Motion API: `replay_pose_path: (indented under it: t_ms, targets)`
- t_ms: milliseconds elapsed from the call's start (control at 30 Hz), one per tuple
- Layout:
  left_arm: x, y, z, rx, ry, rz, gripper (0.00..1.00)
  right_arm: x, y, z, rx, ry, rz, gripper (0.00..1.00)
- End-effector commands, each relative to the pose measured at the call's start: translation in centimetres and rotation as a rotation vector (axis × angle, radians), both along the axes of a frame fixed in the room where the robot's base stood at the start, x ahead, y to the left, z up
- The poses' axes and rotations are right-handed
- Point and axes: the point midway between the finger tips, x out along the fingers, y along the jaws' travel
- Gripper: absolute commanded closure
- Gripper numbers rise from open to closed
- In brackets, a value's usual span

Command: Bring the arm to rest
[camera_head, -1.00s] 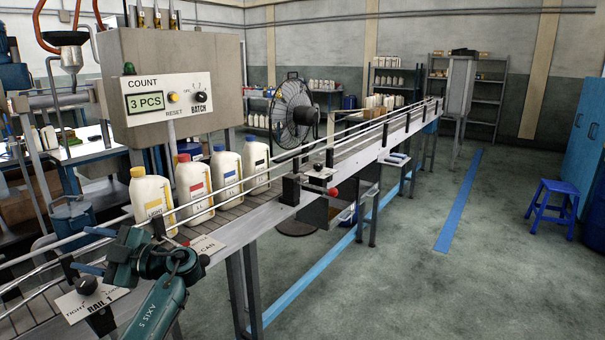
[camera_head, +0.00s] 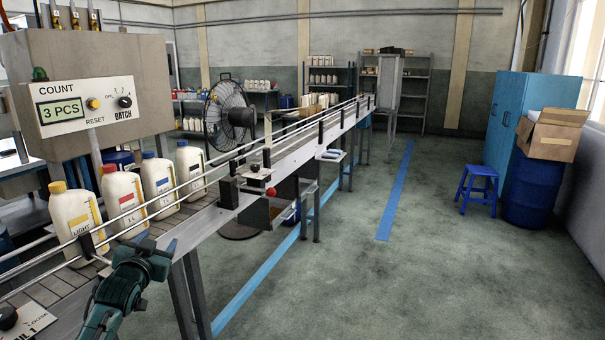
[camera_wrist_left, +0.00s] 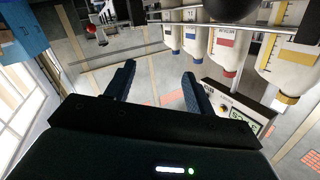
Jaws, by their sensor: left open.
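My left gripper (camera_head: 160,254) is in front of the near side of the conveyor (camera_head: 300,150), in the lower left of the head view. In the left wrist view its two dark blue fingers (camera_wrist_left: 159,85) stand apart with nothing between them. The bottles appear upside down in the left wrist view, at upper right. My right gripper is not in view.
A control box (camera_head: 95,85) reading "3 PCS" stands behind the bottles. A red knob (camera_head: 271,191) sticks out from the conveyor's near side. A blue stool (camera_head: 479,188), blue drum (camera_head: 530,195) and cardboard box (camera_head: 550,135) stand at far right.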

Motion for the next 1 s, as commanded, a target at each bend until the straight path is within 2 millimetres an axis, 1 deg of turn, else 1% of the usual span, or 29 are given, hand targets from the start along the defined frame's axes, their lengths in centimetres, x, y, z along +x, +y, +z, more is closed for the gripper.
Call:
replay_pose_path:
  t_ms: [33,167,200,267,300,367,400,467,500,567,600,700,733,800,867,900,1000]
  targets:
    - [-1.3,-1.3,-3.0,-0.005,0.042,-0.020,0.46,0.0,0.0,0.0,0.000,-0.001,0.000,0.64]
    - [-4.5,-4.0,-7.7,-0.018,0.103,-0.063,0.46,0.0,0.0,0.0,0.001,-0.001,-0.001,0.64]
    - [-5.8,-4.9,-9.3,-0.024,0.126,-0.077,0.46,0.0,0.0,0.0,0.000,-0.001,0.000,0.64]
    - [-7.9,-6.4,-11.7,-0.036,0.162,-0.101,0.46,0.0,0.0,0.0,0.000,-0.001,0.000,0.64]
    - [-9.6,-7.5,-13.4,-0.046,0.188,-0.117,0.46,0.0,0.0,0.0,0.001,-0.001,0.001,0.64]
    - [-12.6,-9.2,-16.0,-0.066,0.231,-0.144,0.46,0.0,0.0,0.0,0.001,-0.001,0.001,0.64]
    - [-14.8,-10.5,-17.6,-0.082,0.261,-0.160,0.46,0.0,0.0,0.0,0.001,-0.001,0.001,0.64]
    - [-18.5,-12.3,-19.8,-0.109,0.309,-0.186,0.46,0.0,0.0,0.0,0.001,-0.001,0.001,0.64]
    - [-21.0,-13.5,-21.1,-0.131,0.341,-0.202,0.46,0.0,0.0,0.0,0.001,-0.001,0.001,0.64]
    - [-24.7,-15.1,-22.6,-0.164,0.386,-0.221,0.46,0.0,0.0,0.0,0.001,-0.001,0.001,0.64]
    - [-27.1,-16.1,-23.3,-0.186,0.414,-0.231,0.46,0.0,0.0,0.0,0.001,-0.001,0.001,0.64]
    - [-32.2,-18.1,-24.3,-0.238,0.474,-0.248,0.46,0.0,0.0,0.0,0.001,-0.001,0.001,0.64]
    - [-33.4,-18.5,-24.4,-0.251,0.488,-0.250,0.46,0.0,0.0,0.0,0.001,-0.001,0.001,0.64]
    - [-35.8,-19.3,-24.6,-0.278,0.516,-0.255,0.46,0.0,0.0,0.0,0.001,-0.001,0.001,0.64]
    - [-37.2,-19.8,-24.6,-0.294,0.533,-0.256,0.46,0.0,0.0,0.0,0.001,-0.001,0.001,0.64]
    - [-37.8,-20.0,-24.6,-0.302,0.541,-0.257,0.46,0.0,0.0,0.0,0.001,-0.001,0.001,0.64]
    - [-38.6,-20.2,-24.6,-0.311,0.550,-0.257,0.46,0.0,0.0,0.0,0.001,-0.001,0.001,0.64]
